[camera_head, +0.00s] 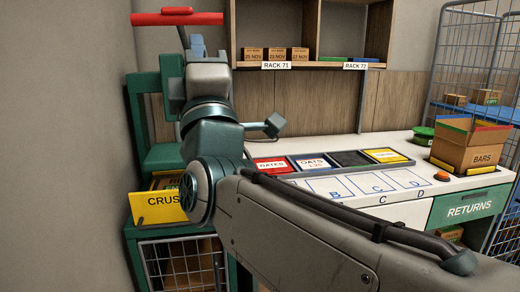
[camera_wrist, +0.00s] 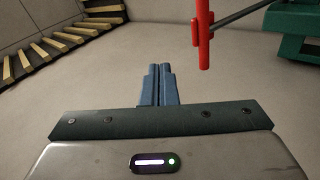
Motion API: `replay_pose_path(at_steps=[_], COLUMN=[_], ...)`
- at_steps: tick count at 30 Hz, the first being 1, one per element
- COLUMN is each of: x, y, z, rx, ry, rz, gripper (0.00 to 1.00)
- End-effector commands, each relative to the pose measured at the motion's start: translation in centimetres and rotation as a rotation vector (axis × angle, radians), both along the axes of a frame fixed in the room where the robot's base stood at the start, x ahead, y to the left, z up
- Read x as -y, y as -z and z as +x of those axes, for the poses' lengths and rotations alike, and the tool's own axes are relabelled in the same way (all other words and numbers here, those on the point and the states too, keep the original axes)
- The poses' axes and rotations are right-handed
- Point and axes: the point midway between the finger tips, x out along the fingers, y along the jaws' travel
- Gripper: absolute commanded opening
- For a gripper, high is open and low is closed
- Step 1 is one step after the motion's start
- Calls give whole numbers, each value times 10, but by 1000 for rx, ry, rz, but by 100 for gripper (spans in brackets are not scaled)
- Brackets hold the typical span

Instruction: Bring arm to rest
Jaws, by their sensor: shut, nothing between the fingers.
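My gripper (camera_head: 197,45) is at the top of my raised arm in the head view, just below the red bar. Its blue fingers also show in the wrist view (camera_wrist: 158,85), pressed together with nothing between them. The red handle bar (camera_head: 150,19) stands above the green crusher (camera_head: 165,155), and it shows in the wrist view (camera_wrist: 205,40) to the right of my fingers, apart from them. My arm hides part of the crusher and the table.
A yellow sign (camera_head: 158,208) reads "CRUS", the rest hidden. A white table (camera_head: 395,150) carries label tiles and a cardboard box (camera_head: 470,145). Shelves (camera_head: 310,65) with small boxes hang behind. A wire cage (camera_head: 470,50) stands at right. Bare wall lies left.

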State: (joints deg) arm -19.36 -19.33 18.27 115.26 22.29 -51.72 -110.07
Motion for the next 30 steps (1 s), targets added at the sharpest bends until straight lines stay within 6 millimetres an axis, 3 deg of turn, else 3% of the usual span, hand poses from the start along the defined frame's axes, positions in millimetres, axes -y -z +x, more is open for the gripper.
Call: replay_pose_path(at_steps=[8, 13, 17, 23, 27, 30], x=[11, 39, 73, 138, 184, 209], y=[37, 89, 142, 221, 264, 286], z=[38, 64, 69, 41, -3, -39], rx=[-306, -663, -983, -1430, -1669, -1777], ry=[-134, -193, -178, -17, 195, 367], rz=[23, 127, 285, 645, 957, 1163], gripper=[0, 0, 0, 0, 0, 0])
